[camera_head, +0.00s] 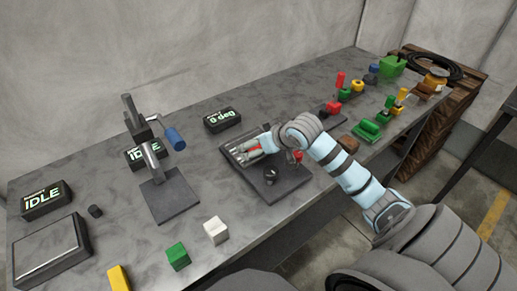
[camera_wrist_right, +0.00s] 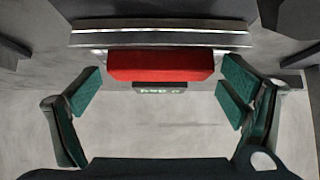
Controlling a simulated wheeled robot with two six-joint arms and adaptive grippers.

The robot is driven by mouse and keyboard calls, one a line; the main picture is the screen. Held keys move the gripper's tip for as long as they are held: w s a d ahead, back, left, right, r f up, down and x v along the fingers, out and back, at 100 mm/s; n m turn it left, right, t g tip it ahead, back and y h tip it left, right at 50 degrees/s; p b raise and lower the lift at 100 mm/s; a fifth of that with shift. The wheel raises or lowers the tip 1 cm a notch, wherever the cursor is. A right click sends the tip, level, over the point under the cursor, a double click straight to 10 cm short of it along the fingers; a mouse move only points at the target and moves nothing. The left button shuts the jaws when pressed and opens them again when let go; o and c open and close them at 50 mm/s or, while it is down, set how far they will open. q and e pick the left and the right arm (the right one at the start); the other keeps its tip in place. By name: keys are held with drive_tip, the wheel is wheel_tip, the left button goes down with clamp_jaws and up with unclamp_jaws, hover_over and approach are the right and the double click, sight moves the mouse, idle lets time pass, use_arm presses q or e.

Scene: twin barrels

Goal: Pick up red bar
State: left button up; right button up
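The red bar (camera_wrist_right: 160,66) shows in the right wrist view, lying across the upper middle against a grey metal ledge (camera_wrist_right: 160,38). My right gripper (camera_wrist_right: 160,98) is open, with one green-padded finger at each side and a gap between each finger and the bar. In the head view my right gripper (camera_head: 250,150) is over the dark fixture plate (camera_head: 276,190) at the middle of the table. A small red part (camera_head: 254,149) shows between its fingers there, mostly hidden. My left gripper is not in view.
A black "0 deg" display (camera_head: 222,119) stands behind the fixture. A stand with a blue-handled lever (camera_head: 174,138) is to its left. White (camera_head: 216,230), green (camera_head: 178,256) and yellow (camera_head: 119,278) blocks lie at the front left. Several coloured parts crowd the table's right end.

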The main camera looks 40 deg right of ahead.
drive_tip(key=c, duration=1.2)
drive_tip(key=shift+c, duration=1.3)
drive_tip(key=shift+r, duration=0.15)
